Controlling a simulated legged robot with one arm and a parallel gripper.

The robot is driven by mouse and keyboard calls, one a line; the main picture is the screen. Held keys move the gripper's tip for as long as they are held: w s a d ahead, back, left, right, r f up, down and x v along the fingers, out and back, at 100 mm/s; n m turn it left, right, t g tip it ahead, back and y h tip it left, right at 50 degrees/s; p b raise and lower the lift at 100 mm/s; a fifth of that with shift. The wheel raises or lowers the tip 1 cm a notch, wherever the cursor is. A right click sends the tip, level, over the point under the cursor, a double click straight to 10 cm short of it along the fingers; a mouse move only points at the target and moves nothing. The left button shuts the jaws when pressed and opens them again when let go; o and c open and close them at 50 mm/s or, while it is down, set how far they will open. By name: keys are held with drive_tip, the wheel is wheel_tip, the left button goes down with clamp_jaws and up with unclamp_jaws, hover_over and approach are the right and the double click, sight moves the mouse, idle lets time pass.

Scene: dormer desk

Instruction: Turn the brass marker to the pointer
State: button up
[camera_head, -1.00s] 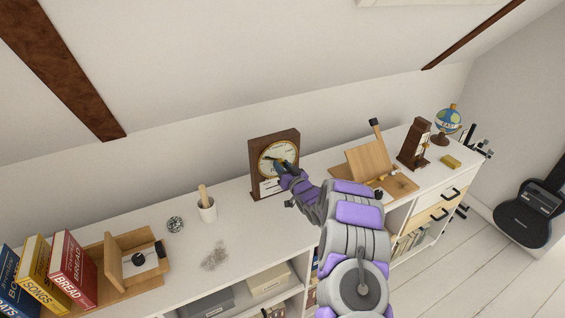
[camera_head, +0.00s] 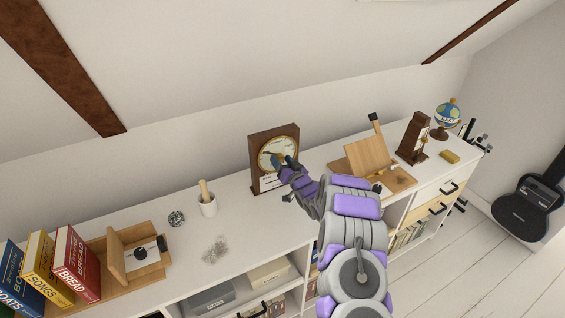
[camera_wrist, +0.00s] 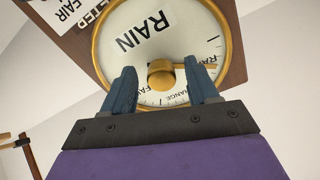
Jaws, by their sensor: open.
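The brown wooden weather instrument (camera_head: 256,165) stands upright on the white cabinet, its round dial (camera_head: 268,147) facing me. In the wrist view the brass-rimmed dial (camera_wrist: 150,40) shows "RAIN" and "CHANGE". The brass marker's round knob (camera_wrist: 161,73) is at the dial centre, with a thin hand reaching right to the scale near the rim. I cannot clearly tell the separate pointer from it. My gripper (camera_head: 284,160) is open in front of the dial. In the wrist view its blue fingers (camera_wrist: 163,90) stand either side of the knob, with visible gaps.
To the right are a wooden stand (camera_head: 368,156), a dark wooden tower (camera_head: 413,140) and a globe (camera_head: 447,117).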

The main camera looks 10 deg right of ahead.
drive_tip(key=shift+s, duration=0.1)
drive_tip(key=p+v, duration=0.2)
drive_tip(key=v, duration=1.5)
drive_tip(key=shift+p, duration=0.35)
drive_tip(key=s+d+r+g+h, duration=0.1)
drive_tip(key=s+r+g+h, duration=0.2)
drive_tip(key=s+r+g, duration=0.45)
drive_tip(key=s+r+g+h, duration=0.3)
drive_tip(key=s+r+g, duration=0.1)
drive_tip(key=s, duration=0.6)
drive_tip(key=s+a+r+g, duration=0.2)
drive_tip(key=s, duration=0.8)
drive_tip(key=s+a+r+g, duration=0.2)
drive_tip(key=s+g, duration=0.1)
drive_tip(key=s, duration=0.8)
drive_tip(key=s+a+r+g, duration=0.2)
drive_tip(key=s+r, duration=0.1)
drive_tip(key=s, duration=0.8)
